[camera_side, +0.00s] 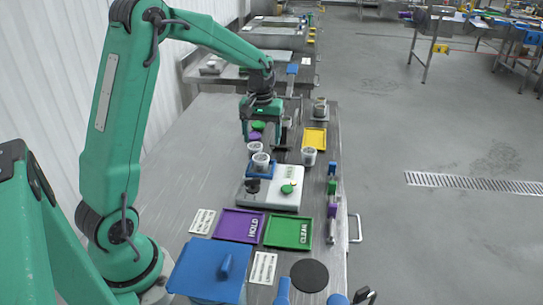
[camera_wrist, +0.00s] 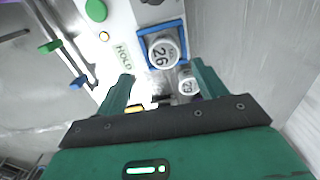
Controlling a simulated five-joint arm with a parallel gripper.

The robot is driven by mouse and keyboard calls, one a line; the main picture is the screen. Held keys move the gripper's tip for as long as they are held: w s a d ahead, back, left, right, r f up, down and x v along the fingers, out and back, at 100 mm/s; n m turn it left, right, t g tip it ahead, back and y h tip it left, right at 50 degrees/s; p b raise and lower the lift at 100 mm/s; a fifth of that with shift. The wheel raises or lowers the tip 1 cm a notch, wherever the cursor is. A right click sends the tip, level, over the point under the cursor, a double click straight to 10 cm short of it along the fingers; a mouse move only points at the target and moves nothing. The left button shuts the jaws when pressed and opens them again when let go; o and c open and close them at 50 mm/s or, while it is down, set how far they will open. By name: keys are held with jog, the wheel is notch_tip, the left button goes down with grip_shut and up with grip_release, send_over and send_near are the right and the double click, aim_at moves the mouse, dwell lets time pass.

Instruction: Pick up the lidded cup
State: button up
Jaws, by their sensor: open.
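My gripper (camera_side: 264,138) points down over the far part of the table, behind the scale. In the wrist view my gripper (camera_wrist: 162,72) has its two green fingers wide apart. A pale cup (camera_wrist: 163,50) marked 26 stands on the blue-framed platform, beyond the fingertips; it shows in the side view (camera_side: 261,162). A smaller-looking cup (camera_wrist: 187,84), also marked, is between the fingers, close to the right one; nothing grips it. Another cup (camera_side: 254,149) stands just behind the platform, near my gripper. I cannot tell for certain which cup has a lid.
The white scale (camera_side: 263,197) holds the platform and a green button. A third cup (camera_side: 309,156) stands right of it, near a yellow tray (camera_side: 314,138). Purple HOLD (camera_side: 229,227) and green CLEAR (camera_side: 288,232) trays lie in front. A blue-lidded bin (camera_side: 209,269) stands nearest.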

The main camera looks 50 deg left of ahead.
aim_at(261, 157)
jog(key=shift+w+a+f, duration=0.2)
jog(key=shift+a+f, duration=0.15)
jog(key=shift+f, duration=1.4)
jog(key=shift+f, duration=0.1)
jog(key=shift+s+f, duration=0.2)
jog(key=shift+f, duration=2.3)
jog(key=c, duration=1.1)
